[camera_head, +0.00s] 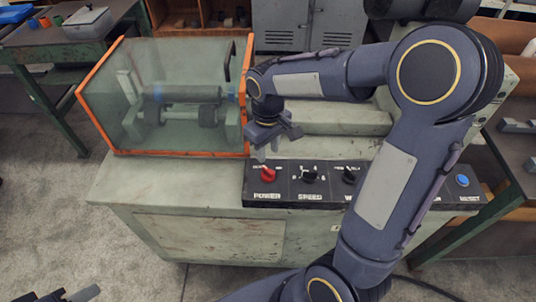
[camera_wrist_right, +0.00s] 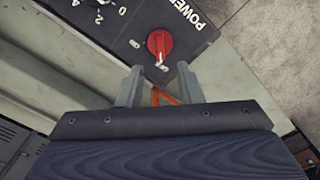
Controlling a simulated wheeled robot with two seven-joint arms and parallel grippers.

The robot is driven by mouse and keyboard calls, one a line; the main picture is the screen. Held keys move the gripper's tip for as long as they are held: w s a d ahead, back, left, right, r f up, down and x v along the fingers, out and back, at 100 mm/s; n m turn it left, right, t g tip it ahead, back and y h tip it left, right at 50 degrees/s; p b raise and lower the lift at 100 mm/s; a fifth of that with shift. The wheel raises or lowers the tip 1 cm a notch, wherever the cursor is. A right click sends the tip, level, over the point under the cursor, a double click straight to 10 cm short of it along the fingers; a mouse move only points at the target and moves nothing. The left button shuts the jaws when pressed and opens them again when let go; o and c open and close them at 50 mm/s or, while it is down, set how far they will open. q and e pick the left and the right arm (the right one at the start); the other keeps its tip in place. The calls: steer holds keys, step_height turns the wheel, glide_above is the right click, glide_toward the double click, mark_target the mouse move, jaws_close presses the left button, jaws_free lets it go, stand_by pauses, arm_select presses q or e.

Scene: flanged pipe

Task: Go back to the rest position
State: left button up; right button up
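My right gripper (camera_head: 272,152) hangs over the machine's bench, just behind the red POWER knob (camera_head: 267,174) on the black control panel (camera_head: 328,196). In the right wrist view my right gripper (camera_wrist_right: 159,70) is open. Its two fingers stand apart with nothing held between them, and the red knob (camera_wrist_right: 160,44) shows just beyond the fingertips, apart from them. My left gripper (camera_head: 70,296) shows only in part at the bottom left corner, over the floor; its opening is not clear.
A clear guard box with an orange frame (camera_head: 180,153) stands left of my right gripper, around rollers. The panel also has black knobs (camera_head: 309,175) and a blue RESET button (camera_head: 462,181). A green table (camera_head: 60,52) stands at the back left. Floor at left is clear.

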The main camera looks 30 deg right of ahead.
steer(key=shift+r, duration=0.1)
stand_by(0.4)
steer(key=shift+s+r, duration=0.25)
steer(key=shift+s, duration=0.05)
steer(key=s+a+r+m+t+y, duration=0.2)
steer(key=s, duration=0.6)
steer(key=s+a+r+m+t+y, duration=0.1)
steer(key=s+a+r+m+t, duration=0.1)
steer(key=s, duration=0.6)
steer(key=shift+s+r+m+t+y, duration=0.35)
steer(key=shift+r+t, duration=0.25)
steer(key=shift+t, duration=0.2)
steer(key=shift+r, duration=0.1)
